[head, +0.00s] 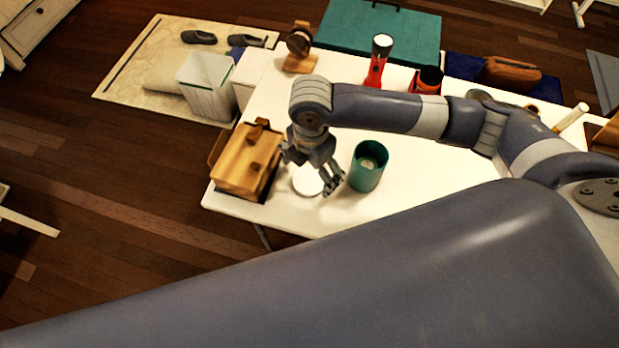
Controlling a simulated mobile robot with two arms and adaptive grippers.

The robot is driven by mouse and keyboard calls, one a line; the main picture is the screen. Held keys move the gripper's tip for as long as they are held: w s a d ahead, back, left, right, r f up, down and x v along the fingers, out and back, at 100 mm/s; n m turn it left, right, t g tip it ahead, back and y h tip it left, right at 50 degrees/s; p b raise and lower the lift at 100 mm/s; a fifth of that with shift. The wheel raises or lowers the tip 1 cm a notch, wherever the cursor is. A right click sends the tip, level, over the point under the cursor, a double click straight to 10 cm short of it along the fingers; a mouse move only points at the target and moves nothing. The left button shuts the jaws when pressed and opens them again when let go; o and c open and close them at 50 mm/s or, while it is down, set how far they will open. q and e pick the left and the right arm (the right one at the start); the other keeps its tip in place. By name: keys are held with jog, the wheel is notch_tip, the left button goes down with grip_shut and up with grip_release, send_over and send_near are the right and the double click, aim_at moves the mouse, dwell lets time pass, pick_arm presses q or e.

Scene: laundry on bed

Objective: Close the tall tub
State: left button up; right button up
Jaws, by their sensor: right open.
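A teal round tub (360,180) stands upright and uncovered on the white table, with a pale round patch visible inside. A white round disc (305,184), which looks like a lid, lies left of the tub on the table. My right gripper (316,174) is open, fingers pointing down, over the disc and just left of the tub. Its fingers hide part of the disc, and I cannot tell whether they touch it. My left gripper is not in view.
A wooden box (248,165) stands left of the disc, near the table's edge. A red flashlight (375,72), a dark red-rimmed container (427,80) and a wooden stand (300,64) are farther back. The white table (285,218) is clear in front of the disc.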

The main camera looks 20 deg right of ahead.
aim_at(310, 179)
notch_tip(310, 179, down, 4)
jog(key=shift+w+a+r, duration=0.1)
jog(key=shift+w+r, duration=0.05)
jog(key=shift+r, duration=0.1)
jog(key=c, duration=0.8)
